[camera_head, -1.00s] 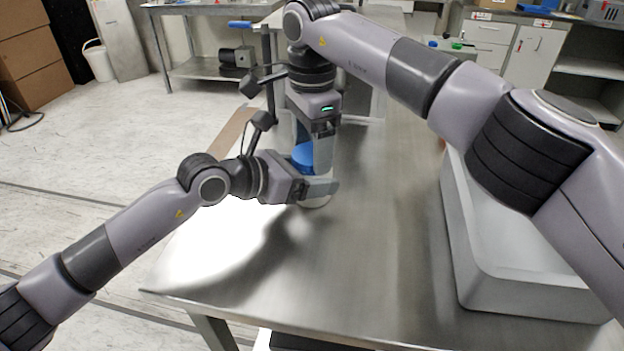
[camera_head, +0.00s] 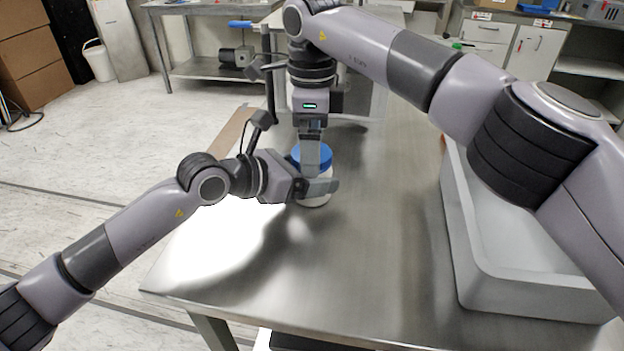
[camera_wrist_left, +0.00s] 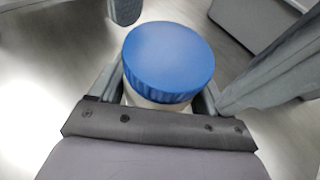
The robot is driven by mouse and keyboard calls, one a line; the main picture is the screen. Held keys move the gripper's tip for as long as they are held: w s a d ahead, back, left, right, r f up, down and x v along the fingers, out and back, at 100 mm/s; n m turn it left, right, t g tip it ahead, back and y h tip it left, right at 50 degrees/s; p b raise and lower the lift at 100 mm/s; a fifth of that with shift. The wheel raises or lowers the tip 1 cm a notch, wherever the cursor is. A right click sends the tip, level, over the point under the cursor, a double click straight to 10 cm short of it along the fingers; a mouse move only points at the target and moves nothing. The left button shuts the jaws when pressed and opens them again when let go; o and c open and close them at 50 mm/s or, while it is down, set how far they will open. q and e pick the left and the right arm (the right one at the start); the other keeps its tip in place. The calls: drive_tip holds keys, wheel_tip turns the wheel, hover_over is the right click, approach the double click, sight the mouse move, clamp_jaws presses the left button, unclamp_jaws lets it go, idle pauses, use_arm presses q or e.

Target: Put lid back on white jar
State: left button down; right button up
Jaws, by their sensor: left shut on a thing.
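The white jar (camera_head: 315,200) stands upright on the metal table. Its blue lid (camera_head: 325,156) sits on top and looks level in the left wrist view (camera_wrist_left: 168,60). I cannot tell whether it is fully seated. My left gripper (camera_head: 318,187) is shut on the jar from the left, below the lid, with a finger on each side. My right gripper (camera_head: 311,172) points down over the lid from above. In the left wrist view its fingers stand apart, one beyond the lid and one to its right, with gaps to the lid. One finger hides part of the lid in the head view.
A grey open basin (camera_head: 475,265) stands at the right of the table (camera_head: 345,280). The table is clear in front of the jar and between jar and basin. My right arm crosses above the table.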

drive_tip(key=shift+r, duration=3.8)
use_arm(q)
unclamp_jaws()
drive_tip(key=shift+s, duration=0.1)
drive_tip(key=shift+v, duration=3.5)
use_arm(e)
drive_tip(key=shift+f, duration=0.15)
